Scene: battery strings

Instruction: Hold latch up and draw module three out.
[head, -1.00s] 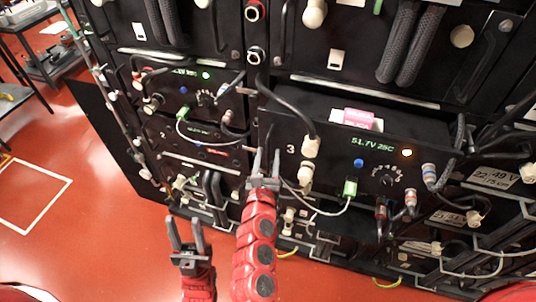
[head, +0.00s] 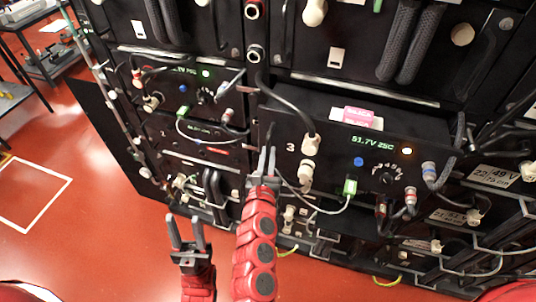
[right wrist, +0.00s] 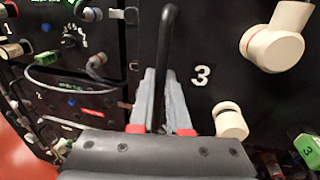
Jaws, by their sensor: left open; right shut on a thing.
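Module three (head: 330,160) is a black box marked 3, with a 51.7V display, an orange light and a pink tag (head: 357,115) on top. My right gripper (head: 267,152) is shut at its left edge. In the right wrist view the right gripper's fingers (right wrist: 164,100) close on a black handle loop (right wrist: 168,35) left of the 3. My left gripper (head: 187,232) is open and empty, low and to the left of the right arm, apart from the rack. I cannot make out the latch for certain.
White plugs (head: 309,145), a green connector (head: 350,187) and grey cable plugs (head: 429,172) sit on module three's front. Modules with cables stand to the left (head: 195,90). Red floor (head: 110,220) is clear at the lower left.

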